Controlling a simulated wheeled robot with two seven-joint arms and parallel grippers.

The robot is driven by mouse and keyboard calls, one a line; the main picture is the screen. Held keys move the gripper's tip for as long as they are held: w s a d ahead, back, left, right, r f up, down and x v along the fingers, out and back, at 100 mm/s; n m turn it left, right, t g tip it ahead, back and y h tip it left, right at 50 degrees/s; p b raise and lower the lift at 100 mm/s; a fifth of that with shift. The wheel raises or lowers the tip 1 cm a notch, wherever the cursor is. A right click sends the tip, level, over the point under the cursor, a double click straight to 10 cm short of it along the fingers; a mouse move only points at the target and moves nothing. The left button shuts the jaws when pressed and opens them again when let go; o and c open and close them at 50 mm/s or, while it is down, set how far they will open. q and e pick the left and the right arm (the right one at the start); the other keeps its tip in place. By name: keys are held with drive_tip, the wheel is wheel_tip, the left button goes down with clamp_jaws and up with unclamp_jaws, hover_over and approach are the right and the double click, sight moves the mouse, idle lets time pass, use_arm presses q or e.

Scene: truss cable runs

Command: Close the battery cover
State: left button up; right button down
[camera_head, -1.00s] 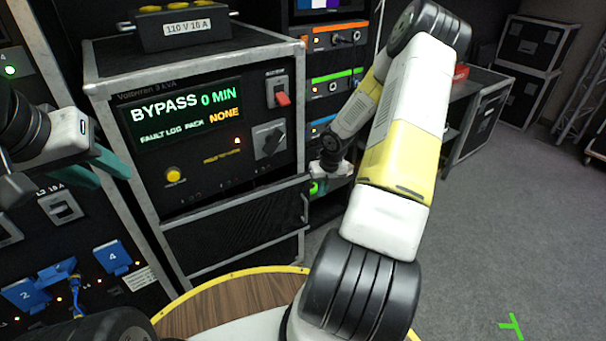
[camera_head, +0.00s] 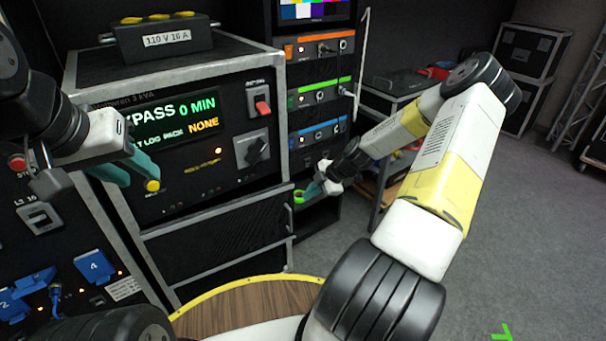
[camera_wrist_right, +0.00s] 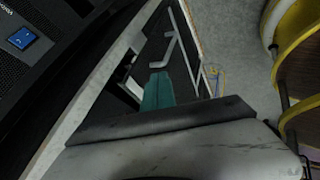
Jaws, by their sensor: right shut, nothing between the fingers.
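The power unit (camera_head: 66,75) has a dark lower panel (camera_head: 215,235), which looks like the battery cover; I cannot tell how far it stands open. In the right wrist view a bent metal handle (camera_wrist_right: 173,48) shows on a dark surface beyond my fingers. My right gripper (camera_head: 312,190) is just right of the unit's front corner. Its teal fingers (camera_wrist_right: 162,92) are shut and empty, apart from the handle in that picture. My left gripper (camera_head: 124,172) is open and empty in front of the unit's display, beside the yellow button.
A rack with orange, green and blue modules (camera_head: 318,88) stands right of the unit. Blue connectors (camera_head: 95,266) are on the panel at lower left. A round wooden top with a yellow rim (camera_head: 250,300) is in front. Grey floor (camera_head: 530,230) is open at right.

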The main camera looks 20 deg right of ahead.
sight(289, 199)
drive_tip(key=shift+w+a+f, duration=0.5)
drive_tip(key=shift+w+f, duration=0.05)
drive_tip(key=shift+w, duration=0.35)
drive_tip(key=shift+w+a+f, duration=0.45)
drive_tip(key=shift+w+f, duration=0.1)
drive_tip(key=shift+w, duration=0.35)
drive_tip(key=shift+w+a+f, duration=0.5)
drive_tip(key=shift+w+f, duration=0.05)
drive_tip(key=shift+w, duration=0.35)
